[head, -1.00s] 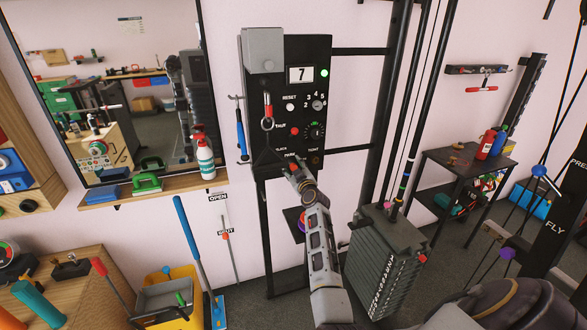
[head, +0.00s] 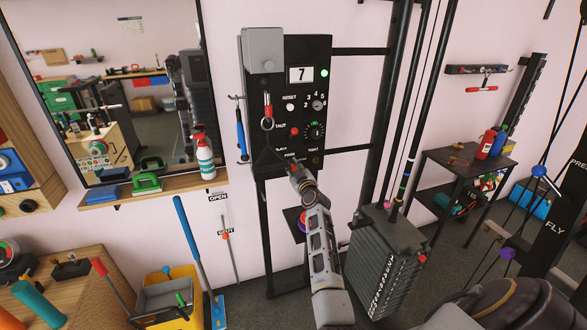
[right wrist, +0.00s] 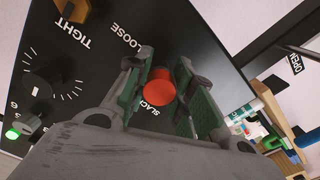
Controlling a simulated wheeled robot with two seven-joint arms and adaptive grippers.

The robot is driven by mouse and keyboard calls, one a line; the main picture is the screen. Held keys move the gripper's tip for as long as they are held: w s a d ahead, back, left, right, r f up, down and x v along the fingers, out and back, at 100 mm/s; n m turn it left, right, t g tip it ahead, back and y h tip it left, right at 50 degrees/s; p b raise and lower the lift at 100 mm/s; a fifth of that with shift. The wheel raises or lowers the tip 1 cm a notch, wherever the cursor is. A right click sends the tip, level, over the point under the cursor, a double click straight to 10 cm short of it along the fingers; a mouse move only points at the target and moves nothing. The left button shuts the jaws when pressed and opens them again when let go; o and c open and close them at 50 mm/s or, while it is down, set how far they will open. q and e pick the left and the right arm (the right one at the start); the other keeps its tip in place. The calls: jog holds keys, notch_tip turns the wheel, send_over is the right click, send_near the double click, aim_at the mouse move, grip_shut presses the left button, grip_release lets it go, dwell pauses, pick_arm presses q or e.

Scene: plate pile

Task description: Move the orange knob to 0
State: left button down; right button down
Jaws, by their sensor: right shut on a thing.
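The black control panel (head: 309,97) on the wall shows a white display reading 7. The orange knob (right wrist: 159,85) shows in the right wrist view, near the SLACK and LOOSE lettering. My right gripper (right wrist: 160,92) has its fingers on either side of it and is shut on it. In the head view my right gripper (head: 289,166) is at the panel's lower edge and hides the knob. A black pointer dial (right wrist: 42,88) with white ticks is beside the TIGHT lettering. I cannot make out a 0 mark by the orange knob. My left gripper is out of view.
A red button (head: 294,131) sits on the panel, with a red hanging clip (head: 267,108) at its left. A shelf (head: 150,189) with a spray bottle (head: 204,158) is to the left. A dark weight stack (head: 385,255) stands right of my forearm.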

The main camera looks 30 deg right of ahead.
jog(key=shift+s+a, duration=0.15)
jog(key=shift+s, duration=0.4)
jog(key=shift+s+a+p, duration=0.1)
jog(key=shift+s+p, duration=0.2)
jog(key=shift+s, duration=0.15)
jog(key=shift+f, duration=0.15)
jog(key=c, duration=1.7)
grip_release()
jog(key=o, duration=0.5)
jog(key=shift+s+a, duration=0.1)
jog(key=shift+s, duration=0.05)
jog(key=shift+c, duration=0.2)
jog(key=shift+o, duration=0.4)
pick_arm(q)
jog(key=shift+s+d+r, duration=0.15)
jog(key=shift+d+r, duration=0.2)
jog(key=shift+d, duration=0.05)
pick_arm(e)
jog(key=shift+s, duration=0.1)
